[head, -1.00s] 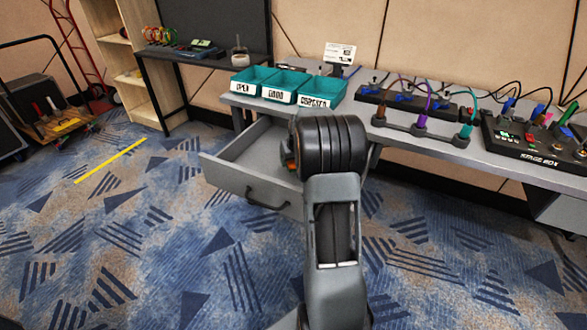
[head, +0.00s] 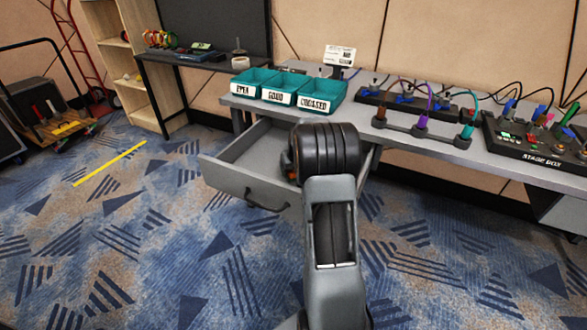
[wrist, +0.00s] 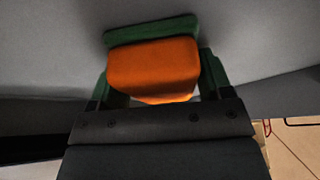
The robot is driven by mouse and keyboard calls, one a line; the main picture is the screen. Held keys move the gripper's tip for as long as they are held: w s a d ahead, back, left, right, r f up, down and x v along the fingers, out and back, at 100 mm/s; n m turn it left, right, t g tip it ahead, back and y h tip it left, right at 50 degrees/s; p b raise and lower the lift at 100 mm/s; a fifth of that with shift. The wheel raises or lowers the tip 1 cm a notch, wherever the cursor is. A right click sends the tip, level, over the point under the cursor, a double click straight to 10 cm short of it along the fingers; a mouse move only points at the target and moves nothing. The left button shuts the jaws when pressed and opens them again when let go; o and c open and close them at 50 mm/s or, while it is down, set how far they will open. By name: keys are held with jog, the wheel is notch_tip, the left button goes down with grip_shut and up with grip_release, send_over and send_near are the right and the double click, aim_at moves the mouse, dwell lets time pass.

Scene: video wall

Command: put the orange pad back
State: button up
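The orange pad (wrist: 153,66) shows in the middle of the wrist view, blocky, with a green strip (wrist: 150,30) along its far edge. My gripper (wrist: 155,80) has a dark green finger on each side of it, close against its sides, and looks shut on it. Plain grey surfaces lie around the pad; I cannot tell if it touches them. In the head view my gripper is hidden behind my dark wrist, over the open grey drawer (head: 230,176) under the desk. A small orange patch shows at the wrist's left side there.
Three teal bins (head: 318,96) with white labels stand on the grey desk (head: 400,134) above the drawer. A row of cable connectors and a stage box (head: 532,140) sit to the right. A yellow strip (head: 110,163) lies on the carpet. The floor left of the drawer is free.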

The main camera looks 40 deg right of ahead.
jog(key=o, duration=0.3)
jog(key=shift+o, duration=0.2)
jog(key=shift+s+a+r, duration=0.1)
jog(key=shift+r, duration=0.35)
jog(key=p+v, duration=0.3)
jog(key=v, duration=0.8)
jog(key=s+a+r+n, duration=0.1)
jog(key=s+a+r, duration=0.15)
jog(key=a, duration=0.45)
jog(key=s+a+r+n, duration=0.1)
jog(key=s+a, duration=0.2)
jog(key=a, duration=0.3)
jog(key=s+a+f+n+g+y, duration=0.1)
jog(key=s+a, duration=1.1)
jog(key=s, duration=0.2)
jog(key=shift+s+f+g, duration=0.25)
jog(key=shift+s+g, duration=0.05)
